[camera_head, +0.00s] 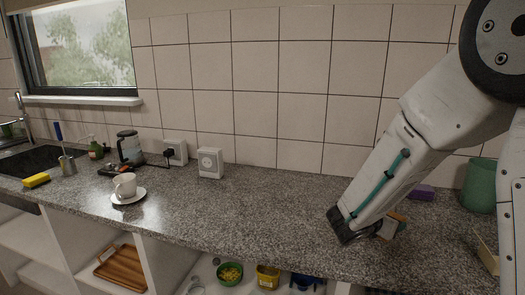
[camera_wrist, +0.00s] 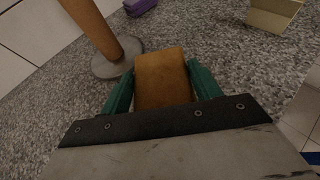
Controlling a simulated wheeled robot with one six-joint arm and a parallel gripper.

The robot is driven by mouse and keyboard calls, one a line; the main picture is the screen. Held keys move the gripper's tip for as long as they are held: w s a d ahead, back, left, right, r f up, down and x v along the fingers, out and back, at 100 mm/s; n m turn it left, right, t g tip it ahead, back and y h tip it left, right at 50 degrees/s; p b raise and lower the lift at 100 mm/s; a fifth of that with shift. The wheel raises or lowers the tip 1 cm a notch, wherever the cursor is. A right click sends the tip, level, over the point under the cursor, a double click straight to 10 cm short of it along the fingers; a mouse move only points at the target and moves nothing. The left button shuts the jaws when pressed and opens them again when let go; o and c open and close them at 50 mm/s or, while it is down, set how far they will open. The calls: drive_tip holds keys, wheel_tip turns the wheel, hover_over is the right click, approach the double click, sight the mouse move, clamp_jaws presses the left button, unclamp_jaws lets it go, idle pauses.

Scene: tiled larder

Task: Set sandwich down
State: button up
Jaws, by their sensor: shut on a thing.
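The sandwich (camera_wrist: 162,78), a brown bread-coloured block, sits between the two green fingers of my gripper (camera_wrist: 160,84) in the wrist view. My gripper is shut on it, with a finger against each side. The granite counter (camera_wrist: 228,62) lies below and around it. I cannot tell whether the sandwich touches the counter. In the head view my arm reaches down low over the right part of the counter (camera_head: 270,215) and hides most of the gripper and the sandwich.
A wooden post on a grey round base (camera_wrist: 112,62) stands close left of the sandwich. A purple item (camera_wrist: 140,6) and a beige box-like thing (camera_wrist: 273,12) lie beyond. A green container (camera_head: 479,186) stands at right. The counter's middle is clear; a cup (camera_head: 125,184) stands left.

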drive_tip(key=w+a+n+t+y, duration=0.1)
drive_tip(key=w+a+n+y, duration=0.1)
drive_tip(key=a, duration=0.1)
drive_tip(key=w+a+f+n+t+y, duration=0.1)
drive_tip(key=w+a+n+t+y, duration=0.1)
drive_tip(key=w+a+n, duration=0.1)
drive_tip(key=w+a+n+t+y, duration=0.2)
drive_tip(key=w+a+y, duration=0.1)
drive_tip(key=shift+w+a+f+n, duration=0.15)
drive_tip(key=shift+w+f+n, duration=0.15)
drive_tip(key=shift+f, duration=0.1)
drive_tip(key=shift+a+f, duration=0.1)
drive_tip(key=shift+a, duration=0.05)
drive_tip(key=shift+f, duration=0.2)
